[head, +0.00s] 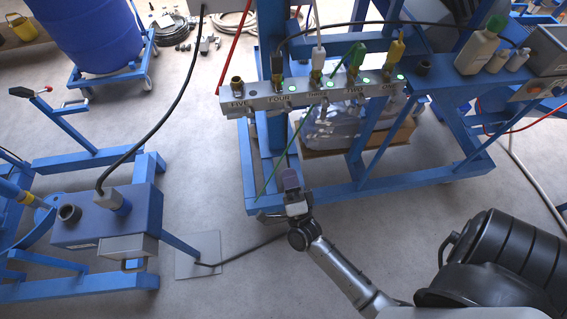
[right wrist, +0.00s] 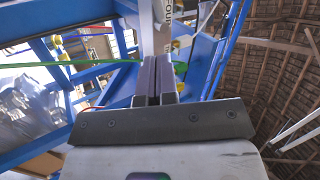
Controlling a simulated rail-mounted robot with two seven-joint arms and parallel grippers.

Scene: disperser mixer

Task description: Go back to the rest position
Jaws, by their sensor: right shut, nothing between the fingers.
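My right gripper (head: 292,182) is in the middle of the head view, in front of the blue frame (head: 330,199) and below the valve manifold (head: 300,94). In the right wrist view its two dark fingers (right wrist: 157,80) lie side by side, shut, with nothing held. The manifold's labels, such as FIVE and FOUR, face me. A thin green line (head: 285,150) runs diagonally just beside the gripper in the head view and also crosses the right wrist view (right wrist: 60,63). I cannot tell whether it touches the gripper. My left gripper is not in view.
A blue machine (head: 108,217) on a blue frame stands at the left, with a black cable rising from it. A blue barrel (head: 88,40) is behind it. Bottles (head: 478,50) stand on the frame's right end. The grey floor (head: 215,180) between the frames is mostly clear.

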